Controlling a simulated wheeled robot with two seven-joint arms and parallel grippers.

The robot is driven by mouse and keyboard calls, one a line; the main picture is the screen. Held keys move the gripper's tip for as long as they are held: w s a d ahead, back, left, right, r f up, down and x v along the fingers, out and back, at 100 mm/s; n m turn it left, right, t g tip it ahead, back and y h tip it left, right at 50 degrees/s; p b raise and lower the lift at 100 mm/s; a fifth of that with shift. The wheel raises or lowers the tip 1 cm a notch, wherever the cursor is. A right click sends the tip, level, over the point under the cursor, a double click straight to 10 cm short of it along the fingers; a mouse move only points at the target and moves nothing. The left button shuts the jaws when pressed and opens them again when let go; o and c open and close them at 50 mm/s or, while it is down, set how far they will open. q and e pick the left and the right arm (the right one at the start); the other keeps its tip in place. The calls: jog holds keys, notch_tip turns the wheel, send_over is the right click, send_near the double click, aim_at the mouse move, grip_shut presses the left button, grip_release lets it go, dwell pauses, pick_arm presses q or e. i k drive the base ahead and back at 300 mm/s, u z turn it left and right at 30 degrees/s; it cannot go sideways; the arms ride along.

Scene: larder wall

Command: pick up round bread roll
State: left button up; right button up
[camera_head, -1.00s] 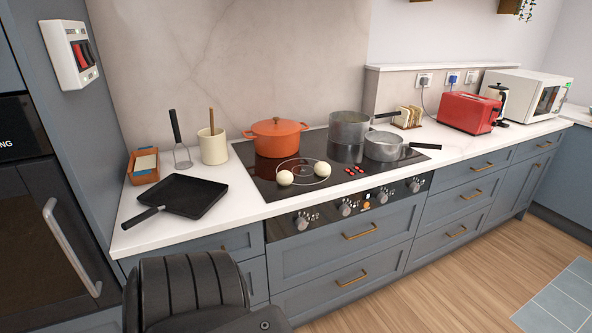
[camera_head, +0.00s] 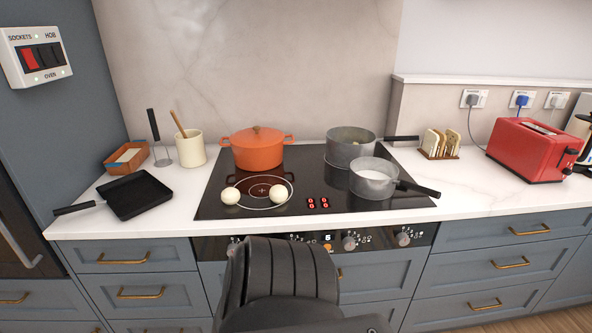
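Two small, pale, round things lie on the black hob (camera_head: 310,170), on the front left cooking ring. I take them for round bread rolls: a left one (camera_head: 231,196) and a right one (camera_head: 278,194). They lie apart, with the ring's white outline passing by them. Neither is covered by anything. Neither of my grippers is in view. A black, ribbed part of my own body shows at the bottom middle, in front of the drawers and below the hob.
An orange lidded pot (camera_head: 257,150) stands behind the rolls. Two grey saucepans (camera_head: 350,151) (camera_head: 372,183) stand to the right. A black square pan (camera_head: 138,196) lies left of the hob. A red toaster (camera_head: 531,150) and toast rack (camera_head: 440,144) stand right. The counter right of the hob has free room.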

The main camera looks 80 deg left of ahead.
aim_at(231, 195)
jog(key=i, duration=1.15)
jog(key=u, duration=1.6)
